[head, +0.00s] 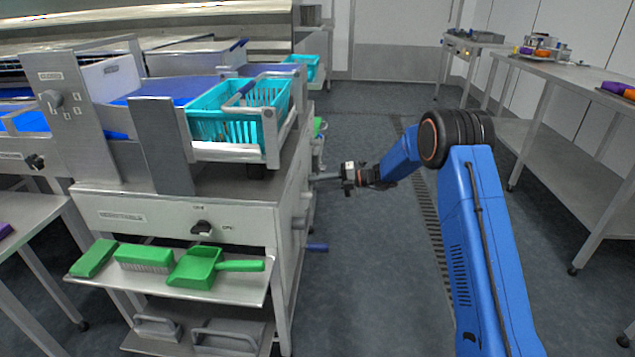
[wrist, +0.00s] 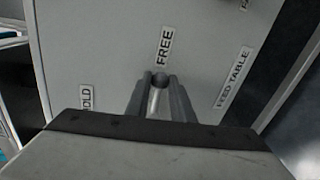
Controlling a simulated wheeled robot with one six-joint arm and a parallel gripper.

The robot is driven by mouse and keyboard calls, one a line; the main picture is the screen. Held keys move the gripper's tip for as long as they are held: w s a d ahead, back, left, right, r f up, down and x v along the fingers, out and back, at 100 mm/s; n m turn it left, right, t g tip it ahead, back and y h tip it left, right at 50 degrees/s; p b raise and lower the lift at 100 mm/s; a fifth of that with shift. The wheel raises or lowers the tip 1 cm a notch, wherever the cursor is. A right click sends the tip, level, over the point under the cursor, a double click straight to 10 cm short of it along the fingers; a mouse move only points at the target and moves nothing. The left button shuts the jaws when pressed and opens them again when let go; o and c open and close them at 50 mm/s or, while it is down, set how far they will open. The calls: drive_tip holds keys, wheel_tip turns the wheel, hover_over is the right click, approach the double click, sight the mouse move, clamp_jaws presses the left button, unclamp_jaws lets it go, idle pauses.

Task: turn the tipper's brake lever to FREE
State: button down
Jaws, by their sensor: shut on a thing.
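The tipper's brake lever (wrist: 154,101) is a grey bar, partly hidden between the two fingers of my gripper (wrist: 160,78) in the wrist view. My gripper is shut on it. The FREE label (wrist: 165,47) sits straight above the fingertips on the grey panel. The HOLD label (wrist: 86,98) is lower left, apart from the fingers. In the head view my gripper (head: 322,177) reaches the right side of the steel cabinet (head: 255,219); the lever itself cannot be made out there.
A FEED TABLE label (wrist: 233,78) is to the right on the panel. A teal crate (head: 230,125) sits on the tipper above the cabinet. A blue-ended handle (head: 317,247) sticks out below my gripper. The aisle floor (head: 375,285) is clear.

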drive_tip(key=shift+d+f+m, duration=0.1)
drive_tip(key=shift+f+m, duration=0.15)
drive_tip(key=shift+m, duration=0.15)
drive_tip(key=c, duration=1.5)
unclamp_jaws()
drive_tip(key=shift+c, duration=0.2)
drive_tip(key=d+r, duration=0.3)
drive_tip(key=d, duration=1.4)
drive_tip(key=shift+s+r, duration=0.2)
drive_tip(key=shift+s, duration=0.05)
